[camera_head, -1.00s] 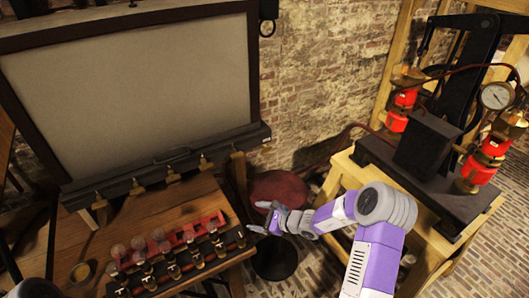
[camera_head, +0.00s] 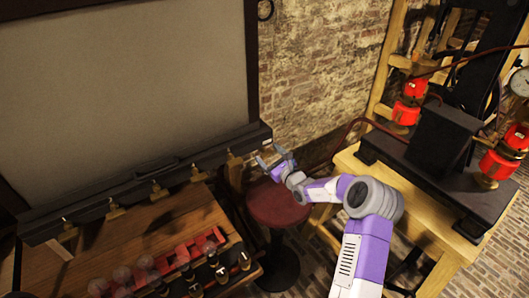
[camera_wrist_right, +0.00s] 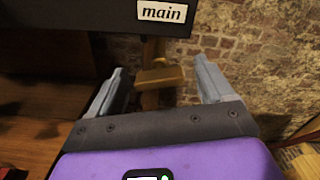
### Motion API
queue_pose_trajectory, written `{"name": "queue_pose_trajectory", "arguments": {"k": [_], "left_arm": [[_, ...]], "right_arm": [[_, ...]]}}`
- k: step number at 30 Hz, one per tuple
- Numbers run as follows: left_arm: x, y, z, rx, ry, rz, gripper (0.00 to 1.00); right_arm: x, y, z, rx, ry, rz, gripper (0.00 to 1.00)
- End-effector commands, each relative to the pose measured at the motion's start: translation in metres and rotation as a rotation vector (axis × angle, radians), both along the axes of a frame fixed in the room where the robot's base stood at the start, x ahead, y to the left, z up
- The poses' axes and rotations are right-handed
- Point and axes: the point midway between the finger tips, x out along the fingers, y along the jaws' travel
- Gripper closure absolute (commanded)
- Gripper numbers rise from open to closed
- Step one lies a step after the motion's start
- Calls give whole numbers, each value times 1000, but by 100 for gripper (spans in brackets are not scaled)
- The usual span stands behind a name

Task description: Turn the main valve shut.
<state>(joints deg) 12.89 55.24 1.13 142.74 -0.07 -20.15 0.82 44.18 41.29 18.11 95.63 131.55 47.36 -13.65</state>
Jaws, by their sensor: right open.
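The main valve shows in the right wrist view as a brass lever (camera_wrist_right: 160,77) below a black rail with a white "main" label (camera_wrist_right: 161,12). The lever lies between and beyond my open right gripper's fingers (camera_wrist_right: 160,66); I see no contact. In the head view, the right gripper (camera_head: 270,156) is open and empty beside the right end of the dark rail (camera_head: 130,185). The rightmost brass tap (camera_head: 235,160) on that rail is just left of the gripper. Whether it is the main valve is unclear there. My left gripper is not in view.
A wooden table (camera_head: 165,225) with a red rack of glass jars (camera_head: 185,255) is below the rail. A round red stool (camera_head: 277,205) stands under my right gripper. A bench with black and red apparatus (camera_head: 440,140) is at right. A brick wall (camera_head: 320,80) is behind.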

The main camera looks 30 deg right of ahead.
Motion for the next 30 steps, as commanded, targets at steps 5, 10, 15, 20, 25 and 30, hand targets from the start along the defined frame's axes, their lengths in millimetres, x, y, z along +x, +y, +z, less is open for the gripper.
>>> {"name": "queue_pose_trajectory", "arguments": {"k": [5,10,15,20,25,30], "left_arm": [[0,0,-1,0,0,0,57],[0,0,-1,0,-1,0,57],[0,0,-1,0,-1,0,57],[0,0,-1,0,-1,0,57],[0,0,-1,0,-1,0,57],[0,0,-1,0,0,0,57]], "right_arm": [[20,2,-1,0,0,1,19],[27,3,-1,1,1,1,19],[28,3,-1,1,1,1,19],[27,3,-1,1,1,1,31],[27,3,-1,1,1,1,57],[27,3,-1,2,2,0,75]]}}
